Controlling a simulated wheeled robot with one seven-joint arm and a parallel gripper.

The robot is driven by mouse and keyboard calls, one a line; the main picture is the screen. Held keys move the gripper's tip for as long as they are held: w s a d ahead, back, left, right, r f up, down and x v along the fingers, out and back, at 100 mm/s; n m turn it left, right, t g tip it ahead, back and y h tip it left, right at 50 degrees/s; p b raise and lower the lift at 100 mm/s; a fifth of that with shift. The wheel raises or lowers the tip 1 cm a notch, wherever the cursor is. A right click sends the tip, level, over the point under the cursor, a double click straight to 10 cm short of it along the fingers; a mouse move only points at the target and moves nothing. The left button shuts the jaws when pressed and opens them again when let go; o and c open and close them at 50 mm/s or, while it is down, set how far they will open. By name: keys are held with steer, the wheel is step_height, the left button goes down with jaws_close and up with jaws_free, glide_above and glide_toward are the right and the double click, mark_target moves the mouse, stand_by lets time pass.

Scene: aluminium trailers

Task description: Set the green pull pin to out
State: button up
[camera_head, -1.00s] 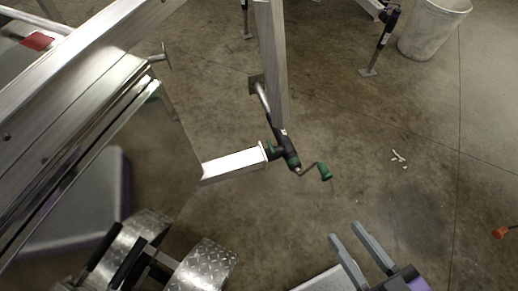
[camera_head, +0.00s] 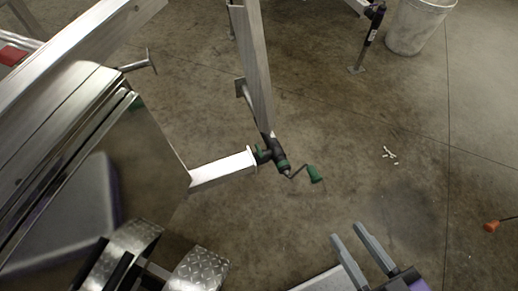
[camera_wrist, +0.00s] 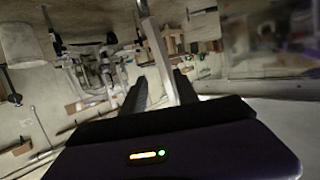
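A trailer jack (camera_head: 275,156) with green parts and a crank ending in a green knob (camera_head: 316,174) sits on the end of a short metal arm (camera_head: 222,168) of the trailer, near the middle of the head view. A green part (camera_head: 261,156) shows where the jack meets that arm. I cannot tell for certain which green part is the pull pin. My gripper (camera_head: 352,232) is open and empty, below and right of the jack, apart from it. In the wrist view my gripper's dark fingers (camera_wrist: 152,92) point forward.
The aluminium trailer (camera_head: 60,130) fills the left, with tread-plate fenders (camera_head: 198,270) at the lower left. A pale bin (camera_head: 418,25) stands at the upper right. An orange-tipped object (camera_head: 492,226) lies at the right edge. The floor right of the jack is mostly clear.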

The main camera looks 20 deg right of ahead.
steer(key=m+b, duration=0.2)
steer(key=b, duration=1.6)
glide_above(261, 154)
steer(key=s+d, duration=0.1)
steer(key=s, duration=0.3)
step_height(261, 154, down, 33)
steer(key=shift+g+y, duration=0.5)
steer(key=shift+g, duration=0.1)
steer(key=f, duration=0.2)
steer(key=s+f, duration=0.1)
steer(key=f, duration=0.1)
steer(key=shift+a+f+p, duration=0.1)
steer(key=shift+a+p, duration=0.1)
steer(key=shift+p, duration=0.15)
steer(key=shift+w+a+f, duration=0.1)
steer(key=shift+w+f, duration=0.05)
steer(key=b+x, duration=0.2)
steer(key=x, duration=0.5)
steer(key=shift+w, duration=0.15)
